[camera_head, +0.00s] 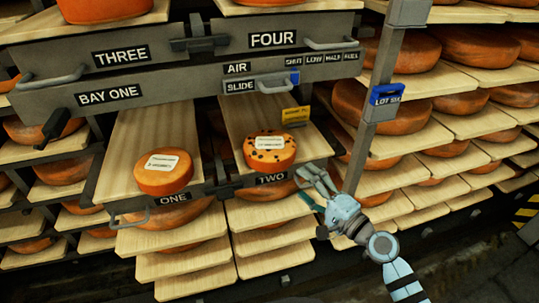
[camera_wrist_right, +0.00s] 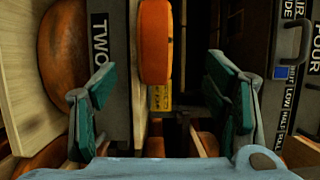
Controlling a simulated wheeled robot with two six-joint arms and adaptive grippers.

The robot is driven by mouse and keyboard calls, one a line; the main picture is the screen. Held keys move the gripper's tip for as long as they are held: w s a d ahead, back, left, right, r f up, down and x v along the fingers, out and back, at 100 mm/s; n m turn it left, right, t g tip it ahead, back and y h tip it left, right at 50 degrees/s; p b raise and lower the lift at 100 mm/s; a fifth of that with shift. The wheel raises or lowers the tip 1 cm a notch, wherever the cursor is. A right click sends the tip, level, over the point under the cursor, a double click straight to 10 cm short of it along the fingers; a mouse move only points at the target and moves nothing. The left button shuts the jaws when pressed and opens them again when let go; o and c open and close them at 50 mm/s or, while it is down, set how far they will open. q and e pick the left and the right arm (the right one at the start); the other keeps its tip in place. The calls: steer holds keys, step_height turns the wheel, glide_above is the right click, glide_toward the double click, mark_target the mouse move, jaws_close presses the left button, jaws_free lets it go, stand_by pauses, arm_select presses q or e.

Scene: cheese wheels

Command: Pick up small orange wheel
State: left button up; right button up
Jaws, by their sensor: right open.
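A small plain orange wheel with a white label (camera_head: 164,173) lies flat on the wooden board marked ONE. A second small orange wheel, with dark spots and a white label (camera_head: 270,151), lies flat on the board marked TWO. My right gripper (camera_head: 313,183) is open and empty, just right of and below the spotted wheel's board end. In the right wrist view an orange wheel (camera_wrist_right: 155,42) shows edge-on, ahead of and between the spread green-padded fingers (camera_wrist_right: 165,100), apart from them. The left gripper is not in view.
A grey panel (camera_head: 190,79) with handles and levers hangs above the boards. A metal post with a blue tag (camera_head: 386,95) stands right of board TWO. Racks of large wheels (camera_head: 454,104) fill the right side. A yellow card (camera_head: 296,115) sits behind the spotted wheel.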

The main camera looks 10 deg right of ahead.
mark_target(282, 166)
steer(key=x, duration=0.3)
steer(key=b+x, duration=0.1)
steer(key=x, duration=0.5)
steer(key=shift+w+a+f+b, duration=0.15)
steer(key=shift+w+f+b, duration=0.15)
steer(key=shift+w+f, duration=0.1)
steer(key=shift+w+a, duration=0.2)
steer(key=shift+w, duration=0.1)
steer(key=shift+c, duration=1.3)
steer(key=c, duration=1)
jaws_close()
steer(key=shift+r, duration=0.15)
